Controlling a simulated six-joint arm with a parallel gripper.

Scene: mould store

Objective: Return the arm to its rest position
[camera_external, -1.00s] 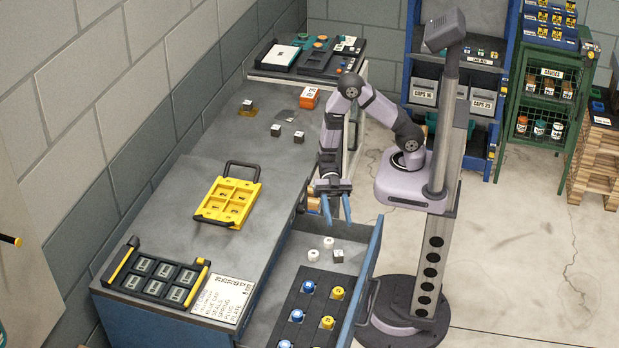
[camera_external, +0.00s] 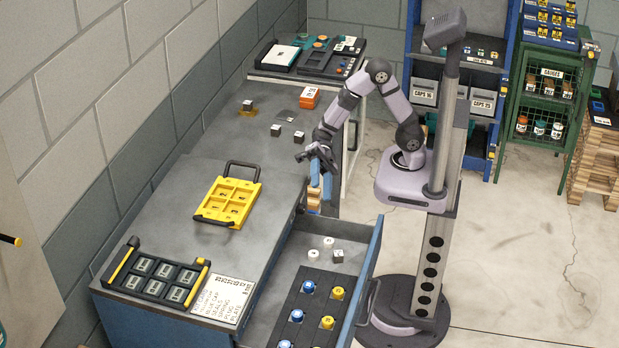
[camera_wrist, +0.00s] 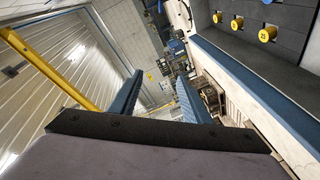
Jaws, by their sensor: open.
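My gripper (camera_external: 318,165) hangs beside the workbench's right edge, behind and above the open drawer, in the external view. In the wrist view its two blue fingers (camera_wrist: 160,98) stand wide apart with nothing between them. My arm is bent, its elbow raised in front of the column. The gripper looks clear of the bench and drawer, though the exact gap cannot be told.
The open drawer (camera_external: 366,272) holds blue and yellow caps in a dark insert, with white rings and a small grey block behind. A yellow tray (camera_external: 209,216) and small blocks lie on the bench (camera_external: 180,180). Shelves (camera_external: 409,60) stand at the back. Open floor lies right.

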